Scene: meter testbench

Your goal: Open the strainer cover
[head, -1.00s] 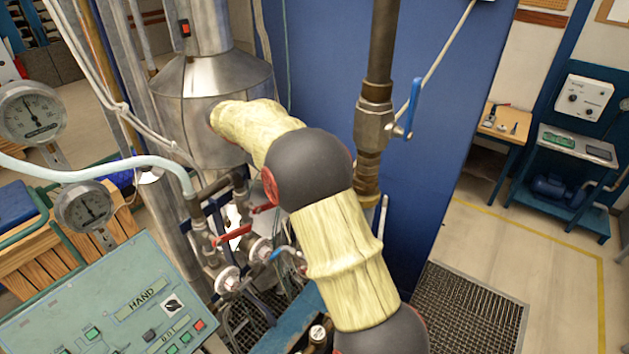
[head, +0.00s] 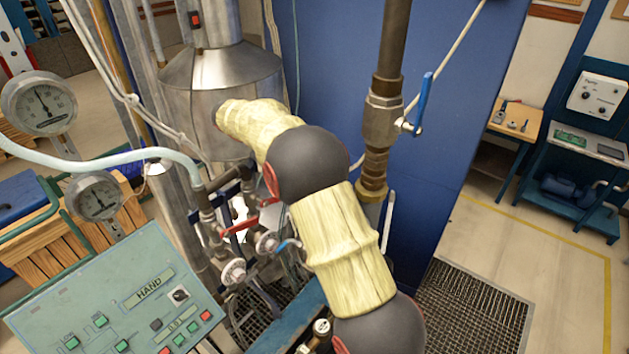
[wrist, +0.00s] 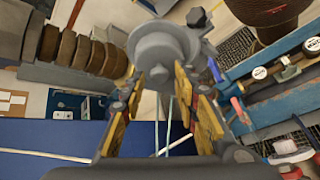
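In the wrist view, a grey round body with a flange and a short hub (wrist: 160,50) lies straight ahead of my gripper; it looks like the strainer cover, but I cannot be sure. My gripper (wrist: 160,78) has yellow and black fingers, set apart, with their tips at either side of the hub. A gap shows between the fingers; contact with the hub is unclear. In the head view my cream and black arm reaches toward the metal vessel (head: 222,85) and hides the gripper and the cover.
A vertical pipe with a blue-handled valve (head: 383,118) stands right of my arm. Red-handled valves (head: 240,225), gauges (head: 40,103) and a green control panel (head: 115,300) are at left. A floor grating (head: 475,305) lies at right, with open floor beyond.

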